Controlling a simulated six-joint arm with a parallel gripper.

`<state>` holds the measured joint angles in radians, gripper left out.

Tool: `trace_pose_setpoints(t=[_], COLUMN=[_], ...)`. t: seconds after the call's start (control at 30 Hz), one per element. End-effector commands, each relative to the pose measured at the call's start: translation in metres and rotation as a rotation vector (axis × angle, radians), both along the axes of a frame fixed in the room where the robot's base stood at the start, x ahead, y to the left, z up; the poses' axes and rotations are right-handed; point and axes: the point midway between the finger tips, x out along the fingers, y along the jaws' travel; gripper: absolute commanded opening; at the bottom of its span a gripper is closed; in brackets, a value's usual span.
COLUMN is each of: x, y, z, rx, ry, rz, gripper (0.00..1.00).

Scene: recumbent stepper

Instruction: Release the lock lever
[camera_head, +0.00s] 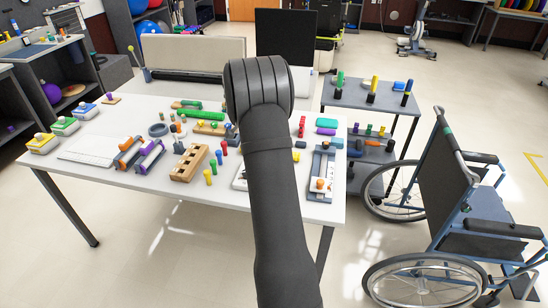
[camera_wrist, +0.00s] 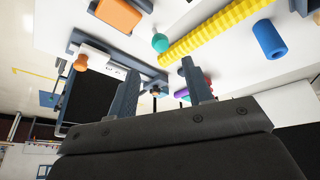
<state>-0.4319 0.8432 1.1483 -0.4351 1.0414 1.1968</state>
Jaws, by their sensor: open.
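My gripper (camera_wrist: 160,66) shows in the wrist view with its two dark fingers spread and nothing held between them. In the head view my arm hides it. A blue-grey framed device (camera_wrist: 115,52) with a white plate and an orange knob (camera_wrist: 82,62) lies just beyond the left finger in the wrist view. A small dark post with a tan end (camera_wrist: 156,91) shows between the fingers, apart from both. A similar framed device (camera_head: 323,165) with an orange knob sits at the table's right front in the head view. I cannot tell which part is the lock lever.
The white table (camera_head: 290,208) is crowded with small therapy items, including a wooden block with holes (camera_head: 190,163). A dark monitor (camera_head: 286,35) stands behind. A cart (camera_head: 372,100) and a wheelchair (camera_head: 450,190) stand at the right. The floor in front is clear.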

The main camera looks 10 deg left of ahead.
Motion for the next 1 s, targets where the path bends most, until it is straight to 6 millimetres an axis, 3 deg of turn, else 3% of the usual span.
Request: trace_pose_setpoints(t=[0.3,0.5,0.93,1.0], x=[0.019,0.027,0.030,0.030], y=[-0.019,-0.026,-0.029,-0.029], z=[-0.065,-0.090,-0.099,-0.099], rx=[0.001,0.001,0.001,0.001], ry=[0.003,0.001,0.000,0.000], rz=[-0.001,0.000,0.000,0.000], gripper=[0.46,0.46,0.46,0.34])
